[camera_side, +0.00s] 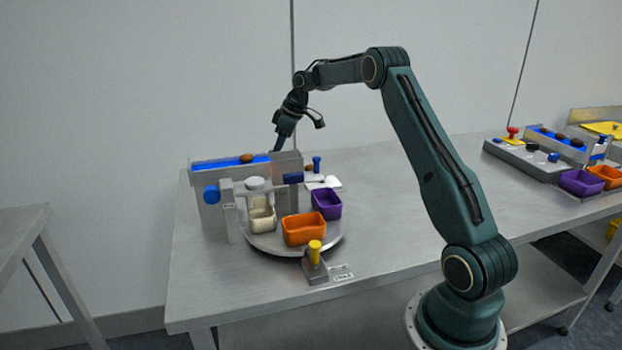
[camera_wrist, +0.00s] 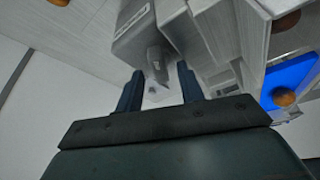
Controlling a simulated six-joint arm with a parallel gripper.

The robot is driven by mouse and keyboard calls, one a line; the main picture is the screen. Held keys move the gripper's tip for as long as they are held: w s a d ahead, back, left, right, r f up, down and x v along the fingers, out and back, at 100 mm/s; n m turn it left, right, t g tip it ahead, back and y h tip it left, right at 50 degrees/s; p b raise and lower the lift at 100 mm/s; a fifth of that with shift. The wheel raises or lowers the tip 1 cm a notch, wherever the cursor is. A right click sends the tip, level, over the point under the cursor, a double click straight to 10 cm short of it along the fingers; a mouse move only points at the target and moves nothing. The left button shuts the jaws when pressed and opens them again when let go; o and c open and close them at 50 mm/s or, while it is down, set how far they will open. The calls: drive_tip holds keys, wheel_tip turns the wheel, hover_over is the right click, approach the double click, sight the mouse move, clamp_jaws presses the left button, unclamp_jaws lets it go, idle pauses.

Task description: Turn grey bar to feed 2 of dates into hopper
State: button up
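My gripper (camera_side: 276,147) points down behind the right end of a grey feeder (camera_side: 212,215) with a blue channel (camera_side: 232,163) on top. In the wrist view its two dark blue fingers (camera_wrist: 160,78) stand apart. A small grey bar (camera_wrist: 157,62) on a grey block shows between and just beyond the fingertips. I cannot tell whether a finger touches it. A brown date (camera_side: 246,158) lies in the blue channel. The wrist view shows a date (camera_wrist: 284,97) on blue and another brown one (camera_wrist: 286,22) at the top right. The bar is not clear in the side view.
A round turntable (camera_side: 272,246) carries an orange bin (camera_side: 304,229), a purple bin (camera_side: 327,204) and a cream bin (camera_side: 262,215). A yellow-knobbed lever (camera_side: 315,253) stands in front. A second station (camera_side: 527,157) is at the far right. The table (camera_side: 400,195) between is clear.

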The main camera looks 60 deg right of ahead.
drive_tip(key=v, duration=1.3)
idle(1.0)
drive_tip(key=s+a+r+m, duration=0.1)
drive_tip(key=a+r, duration=0.3)
drive_tip(key=a, duration=0.3)
drive_tip(key=s+a+r, duration=0.1)
drive_tip(key=a+r, duration=0.2)
drive_tip(key=a, duration=0.4)
drive_tip(key=s+a+r+m, duration=0.1)
drive_tip(key=s+a+r, duration=0.1)
drive_tip(key=s+a, duration=0.75)
drive_tip(key=s+a+f, duration=0.2)
drive_tip(key=s+f, duration=0.1)
drive_tip(key=s, duration=0.4)
drive_tip(key=s+a+f+m+t+h, duration=0.1)
drive_tip(key=s+a+f, duration=0.2)
drive_tip(key=s, duration=0.4)
drive_tip(key=s+a+f+m, duration=0.1)
drive_tip(key=s+a+f, duration=0.2)
drive_tip(key=s, duration=0.4)
drive_tip(key=shift+f+h, duration=0.3)
drive_tip(key=shift+f, duration=0.15)
